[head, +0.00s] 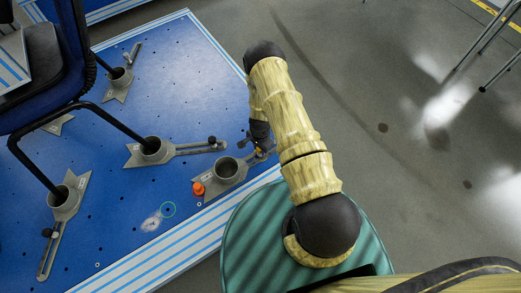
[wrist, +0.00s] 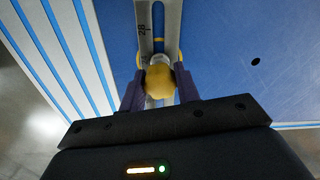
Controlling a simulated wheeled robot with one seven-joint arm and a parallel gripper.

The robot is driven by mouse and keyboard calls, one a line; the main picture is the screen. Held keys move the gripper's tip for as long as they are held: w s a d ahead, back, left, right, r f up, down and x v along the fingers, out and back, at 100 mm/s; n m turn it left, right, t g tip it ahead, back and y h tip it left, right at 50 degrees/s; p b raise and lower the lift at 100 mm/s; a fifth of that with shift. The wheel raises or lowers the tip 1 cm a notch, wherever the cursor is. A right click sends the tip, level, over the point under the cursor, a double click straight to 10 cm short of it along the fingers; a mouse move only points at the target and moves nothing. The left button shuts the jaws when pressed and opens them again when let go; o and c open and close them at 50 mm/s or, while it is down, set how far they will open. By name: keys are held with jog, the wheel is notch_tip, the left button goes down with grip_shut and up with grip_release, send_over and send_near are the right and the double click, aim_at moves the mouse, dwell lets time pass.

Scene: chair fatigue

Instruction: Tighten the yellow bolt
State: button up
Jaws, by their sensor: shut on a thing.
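The yellow bolt (wrist: 159,80) sits between the two fingers of my gripper (wrist: 160,92) in the wrist view, and the gripper is shut on it. The bolt stands over the slot of a grey metal slotted arm (wrist: 144,35) with engraved marks. In the head view, my gripper (head: 258,146) is at the outer end of this slotted arm, which belongs to a clamp with a round cup (head: 227,168). My arm partly hides the gripper, and only a little yellow shows there.
A chair (head: 45,70) stands on the blue platform (head: 130,185) at the left, its legs in several similar clamps. An orange piece (head: 198,189) lies beside the empty cup. A round teal surface (head: 250,240) is below my arm. Grey floor (head: 400,150) is open at the right.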

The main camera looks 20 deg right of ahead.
jog(key=m, duration=0.4)
jog(key=o, duration=1)
jog(key=shift+p, duration=0.3)
jog(key=n, duration=0.3)
jog(key=shift+n, duration=0.3)
jog(key=shift+n, duration=0.3)
jog(key=n, duration=0.3)
jog(key=shift+n+p, duration=0.3)
jog(key=shift+n, duration=0.1)
